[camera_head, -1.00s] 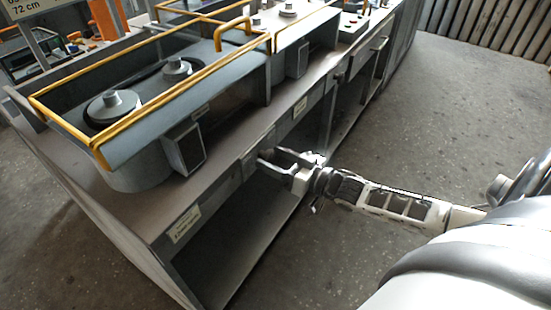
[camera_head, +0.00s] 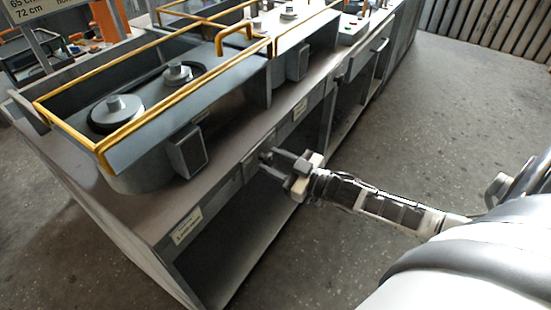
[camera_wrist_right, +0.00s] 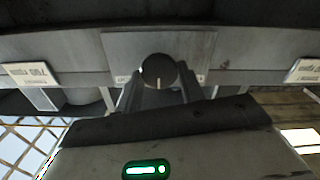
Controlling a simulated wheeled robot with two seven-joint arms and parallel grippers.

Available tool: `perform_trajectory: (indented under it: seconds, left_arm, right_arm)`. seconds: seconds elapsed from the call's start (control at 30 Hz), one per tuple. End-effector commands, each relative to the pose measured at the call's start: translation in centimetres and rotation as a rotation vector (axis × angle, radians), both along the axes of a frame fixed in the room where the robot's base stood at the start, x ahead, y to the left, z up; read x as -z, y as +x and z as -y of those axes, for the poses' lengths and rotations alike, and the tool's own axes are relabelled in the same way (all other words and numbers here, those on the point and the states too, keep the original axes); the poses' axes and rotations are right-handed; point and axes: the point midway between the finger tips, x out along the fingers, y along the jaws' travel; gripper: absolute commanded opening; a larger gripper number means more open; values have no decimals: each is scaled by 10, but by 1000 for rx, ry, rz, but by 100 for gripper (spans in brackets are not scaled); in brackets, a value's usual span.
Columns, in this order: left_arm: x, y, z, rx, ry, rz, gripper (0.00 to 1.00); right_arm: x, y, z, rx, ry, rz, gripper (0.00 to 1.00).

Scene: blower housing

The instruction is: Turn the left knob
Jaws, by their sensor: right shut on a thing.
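The knob (camera_wrist_right: 158,70) is round and dark with a light mark line, on a grey plate (camera_wrist_right: 205,48) on the front rail of the bench. In the wrist view it sits between the two fingers of my right gripper (camera_wrist_right: 158,88), which is shut on its sides. The mark line points roughly down in that view. In the head view my right gripper (camera_head: 271,163) reaches the bench front from the right, and the knob (camera_head: 265,156) is small and partly hidden by the fingers. My left gripper is not in view.
The grey bench (camera_head: 130,215) carries a housing with a yellow rail (camera_head: 135,128) and round parts (camera_head: 117,108) on top. Labels (camera_head: 186,226) sit along its front rail. Under it is an open, dark space. The floor (camera_head: 430,110) on the right is clear.

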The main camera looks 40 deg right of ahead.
Motion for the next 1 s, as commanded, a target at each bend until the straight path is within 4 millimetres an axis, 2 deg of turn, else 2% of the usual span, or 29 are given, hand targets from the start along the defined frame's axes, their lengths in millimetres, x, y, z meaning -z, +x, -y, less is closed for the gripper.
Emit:
perform_trajectory:
  seconds: [0.27,0.3,0.37,0.8,1.0]
  left_arm:
    - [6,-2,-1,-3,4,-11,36]
    - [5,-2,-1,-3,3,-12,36]
    - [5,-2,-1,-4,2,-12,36]
    - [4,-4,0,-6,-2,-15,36]
    - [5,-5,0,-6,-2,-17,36]
  right_arm:
    - [1,0,0,0,-15,5,16]
    - [1,0,0,0,-14,5,44]
    - [1,0,0,0,-14,5,60]
    - [1,-2,1,0,-12,4,60]
    - [2,-24,10,-1,-13,0,60]
